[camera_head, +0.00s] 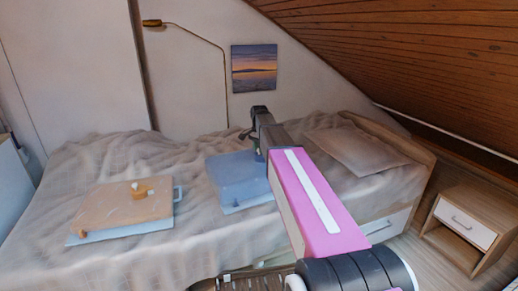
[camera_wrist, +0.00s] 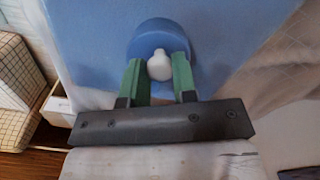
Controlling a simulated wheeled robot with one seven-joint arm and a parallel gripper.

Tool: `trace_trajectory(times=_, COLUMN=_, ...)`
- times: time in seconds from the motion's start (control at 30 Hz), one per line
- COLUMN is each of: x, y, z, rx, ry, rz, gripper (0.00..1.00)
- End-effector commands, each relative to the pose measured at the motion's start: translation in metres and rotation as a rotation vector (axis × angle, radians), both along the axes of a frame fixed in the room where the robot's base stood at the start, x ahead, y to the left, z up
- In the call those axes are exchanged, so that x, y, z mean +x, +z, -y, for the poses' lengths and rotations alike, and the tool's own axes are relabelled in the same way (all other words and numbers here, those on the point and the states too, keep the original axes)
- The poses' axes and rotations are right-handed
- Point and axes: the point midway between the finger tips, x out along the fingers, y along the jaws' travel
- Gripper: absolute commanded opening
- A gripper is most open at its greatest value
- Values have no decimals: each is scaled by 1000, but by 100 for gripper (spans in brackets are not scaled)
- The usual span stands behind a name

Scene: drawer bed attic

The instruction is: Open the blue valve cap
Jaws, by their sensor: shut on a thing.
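The blue valve cap (camera_wrist: 158,30) is a round disc on the face of a blue board (camera_wrist: 88,40), with a pale knob (camera_wrist: 160,66) in its middle. My gripper (camera_wrist: 160,70) has its green fingers on both sides of the pale knob, shut on it, in front of the disc. The lower part of the disc is partly hidden by the fingers. In the head view, the blue board (camera_head: 228,176) lies on the bed. My pink arm reaches over its right side and hides the cap there.
A pillow (camera_head: 358,147) is at the right. A nightstand (camera_head: 466,228) stands beside the bed. The wooden ceiling (camera_head: 420,60) slopes down at the right.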

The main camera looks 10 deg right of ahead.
Motion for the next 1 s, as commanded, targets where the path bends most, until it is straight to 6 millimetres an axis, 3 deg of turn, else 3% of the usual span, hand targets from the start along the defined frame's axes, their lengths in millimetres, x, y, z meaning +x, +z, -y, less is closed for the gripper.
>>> trace_trajectory(times=0.27, x=-11, y=0, z=4, rx=0, ry=163, rz=0, gripper=0)
trace_trajectory(times=1.0, x=-40, y=0, z=35, rx=0, ry=859, rz=0, gripper=0)
